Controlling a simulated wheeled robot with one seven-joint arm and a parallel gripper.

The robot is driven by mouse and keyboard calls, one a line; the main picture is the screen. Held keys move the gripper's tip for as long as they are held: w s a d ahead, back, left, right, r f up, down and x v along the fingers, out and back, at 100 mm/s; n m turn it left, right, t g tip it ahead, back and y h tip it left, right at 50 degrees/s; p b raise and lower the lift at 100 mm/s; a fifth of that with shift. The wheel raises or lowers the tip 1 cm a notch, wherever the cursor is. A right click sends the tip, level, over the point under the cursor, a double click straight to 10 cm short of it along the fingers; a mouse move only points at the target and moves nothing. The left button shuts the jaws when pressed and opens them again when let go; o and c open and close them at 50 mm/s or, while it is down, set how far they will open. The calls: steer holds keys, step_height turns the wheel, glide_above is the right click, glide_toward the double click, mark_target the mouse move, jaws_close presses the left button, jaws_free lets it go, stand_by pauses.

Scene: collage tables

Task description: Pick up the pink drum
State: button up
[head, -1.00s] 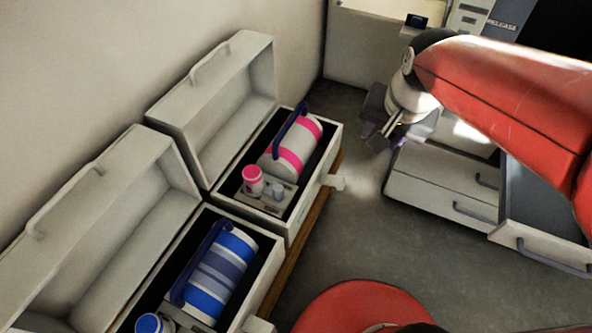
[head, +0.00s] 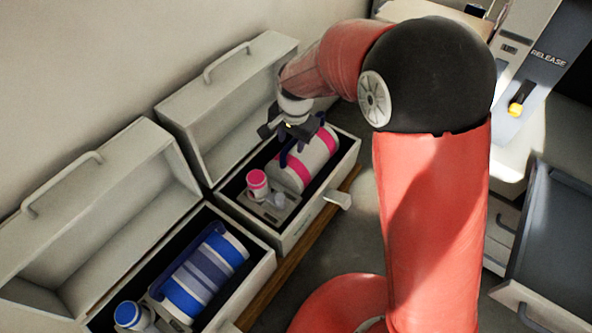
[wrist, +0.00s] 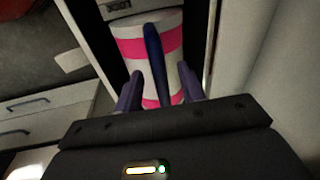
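The pink drum (head: 305,160) is a white cylinder with pink bands and a dark blue handle (head: 287,151). It lies in the far open case (head: 289,245). My gripper (head: 298,143) is over the drum, at its handle. In the wrist view, my gripper (wrist: 158,92) has its two purple fingers apart, one on each side of the blue handle (wrist: 153,50), with gaps on both sides. The pink drum (wrist: 128,47) is behind the handle there. The head view does not show clearly how the fingers meet the handle.
A small pink-capped bottle (head: 257,184) stands in the same case. The nearer open case holds a blue-banded drum (head: 204,273) and a blue-capped bottle (head: 128,315). Raised lids stand on the left by the wall. An open drawer (head: 560,245) is at right.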

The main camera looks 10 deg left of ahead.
step_height(320, 180, down, 2)
steer(key=shift+w+a+f, duration=0.1)
steer(key=shift+w, duration=0.05)
jaws_close()
stand_by(1.3)
steer(key=shift+w+r, duration=0.1)
steer(key=shift+r, duration=0.1)
